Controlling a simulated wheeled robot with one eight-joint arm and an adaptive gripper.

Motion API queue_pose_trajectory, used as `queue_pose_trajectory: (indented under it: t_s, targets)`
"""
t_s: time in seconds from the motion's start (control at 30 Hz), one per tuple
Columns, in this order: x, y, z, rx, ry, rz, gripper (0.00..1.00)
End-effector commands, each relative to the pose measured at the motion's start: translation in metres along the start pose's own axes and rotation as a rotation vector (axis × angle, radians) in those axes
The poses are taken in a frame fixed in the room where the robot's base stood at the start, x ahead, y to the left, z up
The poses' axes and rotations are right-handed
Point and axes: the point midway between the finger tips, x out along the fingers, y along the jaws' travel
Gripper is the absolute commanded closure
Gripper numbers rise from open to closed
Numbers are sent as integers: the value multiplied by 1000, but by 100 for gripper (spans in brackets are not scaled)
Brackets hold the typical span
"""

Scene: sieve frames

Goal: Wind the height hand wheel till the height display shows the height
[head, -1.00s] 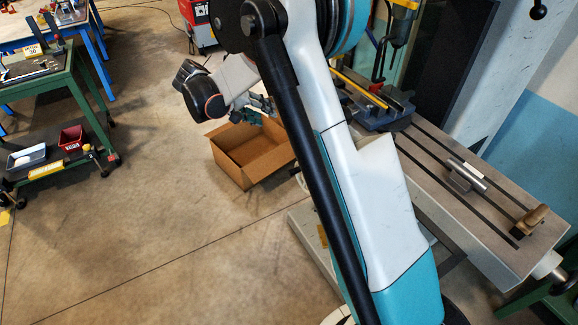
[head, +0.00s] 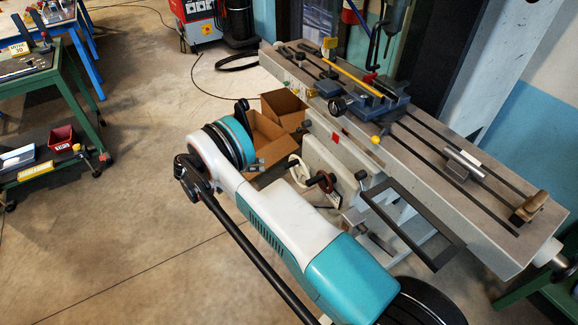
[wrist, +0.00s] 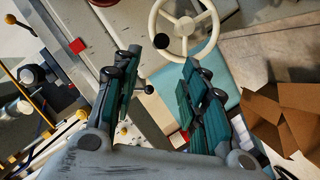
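A cream spoked hand wheel (wrist: 185,25) is at the top middle of the wrist view. A cream curved rim (head: 297,168) also shows on the machine's front in the head view, partly behind my arm. I cannot tell from a label whether it is the height wheel. My gripper (wrist: 160,60) is open, its two green padded fingers apart with nothing between them. The wheel lies beyond the fingertips, not between them, and they look apart from it. In the head view my arm hides most of the gripper. I cannot make out a height display or its reading.
The machine's long slotted table (head: 440,150) carries a blue vise (head: 370,100) and loose parts. A dark rectangular frame (head: 415,225) juts out in front. An open cardboard box (head: 265,130) stands on the floor. A card marked 30 (head: 19,49) is on the green bench at the left.

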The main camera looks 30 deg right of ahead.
Motion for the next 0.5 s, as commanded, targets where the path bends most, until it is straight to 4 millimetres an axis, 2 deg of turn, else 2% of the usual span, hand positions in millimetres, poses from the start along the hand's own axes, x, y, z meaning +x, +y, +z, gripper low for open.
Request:
queue_pose_trajectory:
  t_s: [0.17, 0.5]
  targets:
    - [17, -1, 2, 4, -1, 5, 60]
    - [83, -1, 3, 4, -2, 5, 60]
